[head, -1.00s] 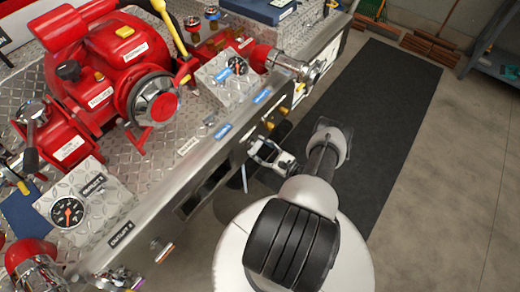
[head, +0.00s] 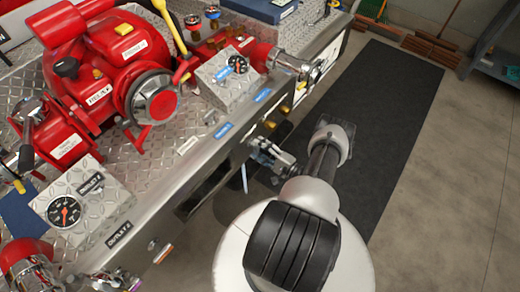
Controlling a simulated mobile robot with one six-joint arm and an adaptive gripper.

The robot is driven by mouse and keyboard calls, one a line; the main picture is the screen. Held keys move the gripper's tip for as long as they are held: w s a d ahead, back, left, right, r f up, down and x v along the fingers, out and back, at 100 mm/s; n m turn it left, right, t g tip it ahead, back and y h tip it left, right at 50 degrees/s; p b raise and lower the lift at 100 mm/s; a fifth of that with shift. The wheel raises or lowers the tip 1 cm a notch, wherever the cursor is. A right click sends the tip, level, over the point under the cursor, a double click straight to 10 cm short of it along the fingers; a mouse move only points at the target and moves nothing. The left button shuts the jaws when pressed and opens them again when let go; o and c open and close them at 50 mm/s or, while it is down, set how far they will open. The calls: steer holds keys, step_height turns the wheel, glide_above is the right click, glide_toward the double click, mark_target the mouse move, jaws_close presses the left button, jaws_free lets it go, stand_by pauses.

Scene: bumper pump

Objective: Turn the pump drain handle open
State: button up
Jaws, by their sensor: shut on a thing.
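My gripper (head: 262,150) is at the front face of the bumper panel, just below its edge. Its fingers are small and partly blurred in the head view. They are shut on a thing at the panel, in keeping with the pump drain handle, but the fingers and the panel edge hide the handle. The red pump (head: 125,65) sits on the diamond-plate deck to the left, with a round black and silver cap (head: 153,97) on its front.
Small yellow knobs (head: 270,124) show on the panel near my gripper. A chrome outlet fitting (head: 300,68) sticks out beyond it. A gauge block (head: 228,80) stands on the deck. A dark floor mat (head: 390,100) lies clear to the right.

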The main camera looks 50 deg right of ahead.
steer(key=n, duration=0.3)
steer(key=shift+f, duration=0.1)
steer(key=shift+n, duration=0.5)
steer(key=o, duration=1.1)
steer(key=shift+c, duration=0.2)
steer(key=s, duration=1.2)
